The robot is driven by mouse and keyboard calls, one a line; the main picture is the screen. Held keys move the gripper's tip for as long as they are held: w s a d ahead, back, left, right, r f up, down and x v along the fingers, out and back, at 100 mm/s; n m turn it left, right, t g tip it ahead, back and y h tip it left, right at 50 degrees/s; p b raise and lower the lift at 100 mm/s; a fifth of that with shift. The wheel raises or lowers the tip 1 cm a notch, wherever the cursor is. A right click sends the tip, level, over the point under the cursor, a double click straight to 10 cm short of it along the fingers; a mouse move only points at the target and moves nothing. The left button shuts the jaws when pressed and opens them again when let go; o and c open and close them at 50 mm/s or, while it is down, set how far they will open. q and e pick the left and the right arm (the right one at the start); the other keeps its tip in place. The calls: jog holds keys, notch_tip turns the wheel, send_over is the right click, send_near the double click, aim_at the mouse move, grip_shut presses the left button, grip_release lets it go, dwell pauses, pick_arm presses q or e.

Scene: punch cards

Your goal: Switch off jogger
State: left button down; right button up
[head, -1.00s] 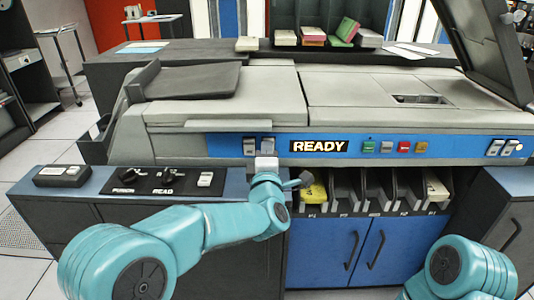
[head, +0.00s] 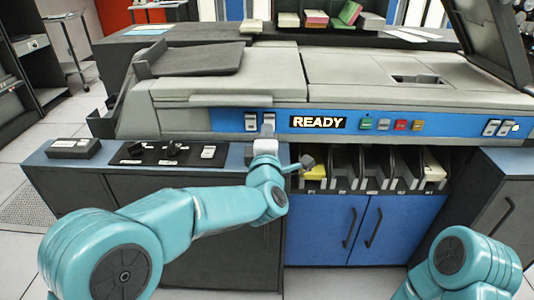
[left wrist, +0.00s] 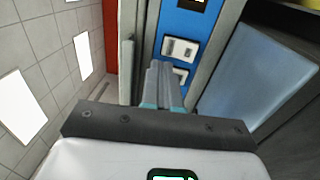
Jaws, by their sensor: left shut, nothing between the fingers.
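The machine's blue panel (head: 340,123) shows a lit READY sign (head: 318,122). Two white rocker switches, a left one (head: 251,122) and a right one (head: 268,118), sit left of the sign. My left gripper (head: 267,130) is shut and empty, with its fingertips just in front of the right switch's lower part. In the left wrist view the shut fingers (left wrist: 158,66) point at the panel; one switch (left wrist: 180,48) shows clearly and the other (left wrist: 180,74) is partly hidden by them. I cannot tell whether they touch. No jogger label is readable. My right gripper is out of view.
Coloured buttons (head: 383,124) and another pair of white switches (head: 499,128) sit further right on the panel. Below are card pockets, one with a yellow deck (head: 314,172). A console with dark knobs (head: 172,149) stands left. A raised lid (head: 490,45) stands at right.

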pick_arm(q)
jog(key=s+r, duration=0.1)
jog(key=s, duration=0.7)
jog(key=s+a+f+m+g+h, duration=0.1)
jog(key=s+a+f+m+g, duration=0.15)
jog(key=f, duration=0.85)
jog(key=s+a+f+m+g, duration=0.2)
jog(key=s+f+m+g, duration=0.15)
jog(key=f, duration=0.75)
jog(key=s+a+f+m+g+h, duration=0.1)
jog(key=s+a+f+m+g, duration=0.2)
jog(key=f, duration=0.8)
jog(key=s+a+f+m+g+h, duration=0.15)
jog(key=s+f+m+g, duration=0.35)
jog(key=s, duration=0.6)
jog(key=s+a+f+m+g+h, duration=0.1)
jog(key=s+a+f+m+g, duration=0.1)
jog(key=s+f+g, duration=0.55)
notch_tip(320, 180, up, 25)
jog(key=s+t+p, duration=0.3)
jog(key=p, duration=2.2)
jog(key=shift+d, duration=0.3)
